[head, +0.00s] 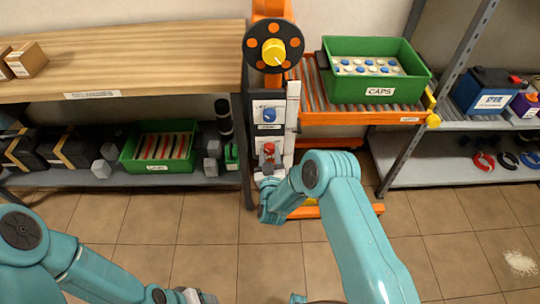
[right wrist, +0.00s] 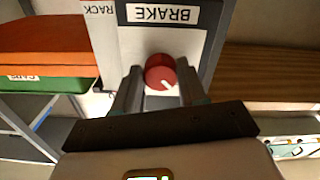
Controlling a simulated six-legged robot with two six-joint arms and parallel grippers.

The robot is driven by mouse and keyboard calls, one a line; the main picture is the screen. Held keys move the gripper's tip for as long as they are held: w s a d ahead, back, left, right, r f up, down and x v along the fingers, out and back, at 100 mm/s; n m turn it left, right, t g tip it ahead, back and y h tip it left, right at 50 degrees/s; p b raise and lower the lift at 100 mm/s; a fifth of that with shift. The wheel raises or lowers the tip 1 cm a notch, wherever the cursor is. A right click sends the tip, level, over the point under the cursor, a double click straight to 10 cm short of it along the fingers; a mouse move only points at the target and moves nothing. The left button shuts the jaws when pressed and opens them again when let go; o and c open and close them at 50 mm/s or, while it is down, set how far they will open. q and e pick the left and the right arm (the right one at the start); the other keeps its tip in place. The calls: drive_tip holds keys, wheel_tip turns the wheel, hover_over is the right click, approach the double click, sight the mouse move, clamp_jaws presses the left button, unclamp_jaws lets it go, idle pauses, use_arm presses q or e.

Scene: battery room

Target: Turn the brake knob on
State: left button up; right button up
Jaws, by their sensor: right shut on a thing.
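The red brake knob (head: 269,149) sits low on the panel (head: 268,103) of the orange stand.
A blue knob (head: 269,115) sits above the red one. A yellow-centred wheel (head: 273,50) is above the panel. A green CAPS bin (head: 378,92) stands on the roller rack at right. A wooden-topped shelf (head: 150,60) stands close at left. The floor in front is mostly clear.

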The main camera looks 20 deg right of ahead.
drive_tip(key=shift+f+m+b, duration=0.2)
drive_tip(key=shift+m+b, duration=0.9)
drive_tip(key=shift+b, duration=0.1)
drive_tip(key=m+b, duration=0.4)
drive_tip(key=b, duration=0.1)
drive_tip(key=m+b, duration=1)
drive_tip(key=b, duration=0.1)
drive_tip(key=shift+a, duration=0.25)
drive_tip(key=shift+r+m+b, duration=0.15)
drive_tip(key=shift+m+b, duration=0.55)
drive_tip(key=shift+b, duration=0.3)
drive_tip(key=shift+r+m+b, duration=0.15)
drive_tip(key=shift+m+b, duration=0.15)
drive_tip(key=o, duration=1.1)
drive_tip(key=shift+c, duration=0.2)
